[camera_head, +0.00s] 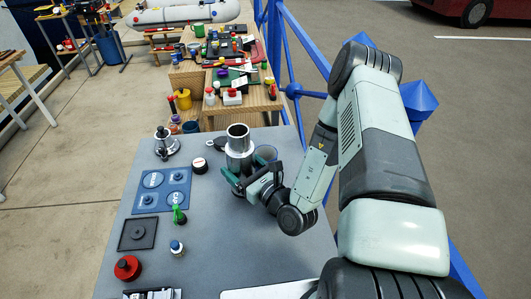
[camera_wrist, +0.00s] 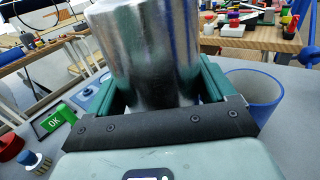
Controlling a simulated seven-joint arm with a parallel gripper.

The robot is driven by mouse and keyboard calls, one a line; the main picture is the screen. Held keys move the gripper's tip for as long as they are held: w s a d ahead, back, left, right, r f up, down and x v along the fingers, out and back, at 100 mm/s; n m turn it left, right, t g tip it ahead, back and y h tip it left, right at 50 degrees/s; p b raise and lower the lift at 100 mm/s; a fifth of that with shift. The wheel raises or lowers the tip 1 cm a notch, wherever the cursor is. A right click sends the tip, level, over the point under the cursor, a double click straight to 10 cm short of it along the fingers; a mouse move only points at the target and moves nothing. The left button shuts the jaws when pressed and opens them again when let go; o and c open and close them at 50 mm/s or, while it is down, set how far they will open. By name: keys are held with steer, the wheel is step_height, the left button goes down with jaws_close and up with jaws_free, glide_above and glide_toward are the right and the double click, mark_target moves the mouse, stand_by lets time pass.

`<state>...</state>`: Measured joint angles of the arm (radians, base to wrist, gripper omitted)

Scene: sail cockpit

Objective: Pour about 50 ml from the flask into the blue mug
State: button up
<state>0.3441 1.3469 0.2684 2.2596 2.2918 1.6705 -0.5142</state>
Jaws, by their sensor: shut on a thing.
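The flask (camera_head: 238,143) is a shiny steel cylinder with an open top, standing about upright near the table's right side. My gripper (camera_head: 242,174) is shut around its body, with green fingers on either side. In the wrist view the flask (camera_wrist: 150,50) fills the space between the fingers of my gripper (camera_wrist: 160,92). Its base is hidden, so I cannot tell whether it touches the table. The blue mug (camera_head: 266,153) is just right of the flask, partly hidden by my gripper. In the wrist view the mug (camera_wrist: 262,88) is open-topped and upright, right of my right finger.
A black-and-white round cap (camera_head: 199,166) lies left of the flask. Blue panels (camera_head: 162,188), a green-tagged item (camera_head: 179,214) and a red knob (camera_head: 127,268) are further left. A cluttered wooden bench (camera_head: 240,108) stands beyond the table. A blue railing runs along the right.

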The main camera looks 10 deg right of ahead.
steer(key=shift+a+f+m, duration=0.1)
steer(key=shift+m, duration=0.2)
